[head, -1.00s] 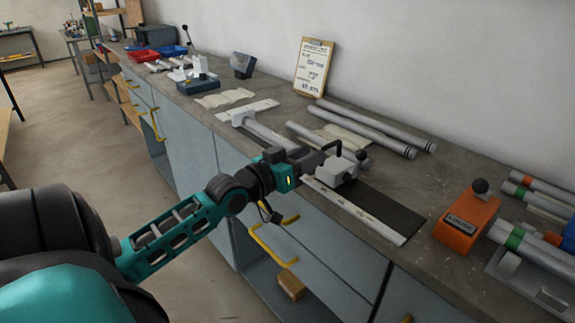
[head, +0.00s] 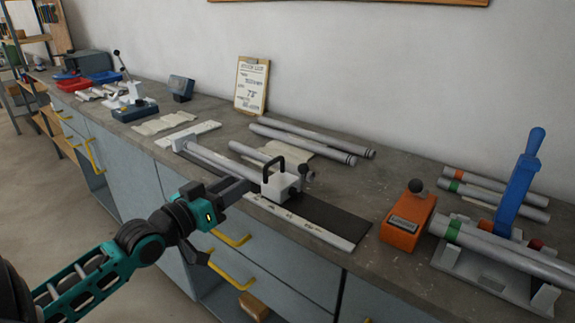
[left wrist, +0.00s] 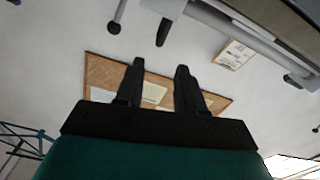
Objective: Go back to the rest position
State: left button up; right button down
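My left gripper (head: 243,189) is in front of the bench edge, just left of a white block with a dark handle (head: 281,185). In the left wrist view its two black fingers (left wrist: 160,70) stand apart with nothing between them, and the wall shows through the gap. In the head view I cannot tell whether the fingertips touch the block. My right gripper is in neither view.
The bench (head: 360,190) holds a long grey tube (head: 220,160), a white ruled strip (head: 305,228), loose tubes (head: 310,139), an orange box (head: 407,222) and a blue lever (head: 520,180) at right. A clipboard (head: 252,85) leans on the wall. Floor is open at left.

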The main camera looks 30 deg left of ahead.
pick_arm(q)
jog(key=s+d+f+g, duration=0.1)
jog(key=s+d+f, duration=0.15)
jog(key=f, duration=0.35)
jog(key=s+d+f+m+g, duration=0.1)
jog(key=d+f+g, duration=0.1)
jog(key=d+f, duration=0.3)
jog(key=s+d+f+g, duration=0.1)
jog(key=s+d+f, duration=0.1)
jog(key=f, duration=0.5)
jog(key=s+d+f+m+g, duration=0.1)
jog(key=s+d+f, duration=0.2)
jog(key=d, duration=0.3)
jog(key=s+d+f+m+g+h, duration=0.1)
jog(key=s+d+f+m+g, duration=0.1)
jog(key=d+f, duration=0.4)
jog(key=shift+s+d, duration=0.35)
jog(key=shift+s, duration=0.2)
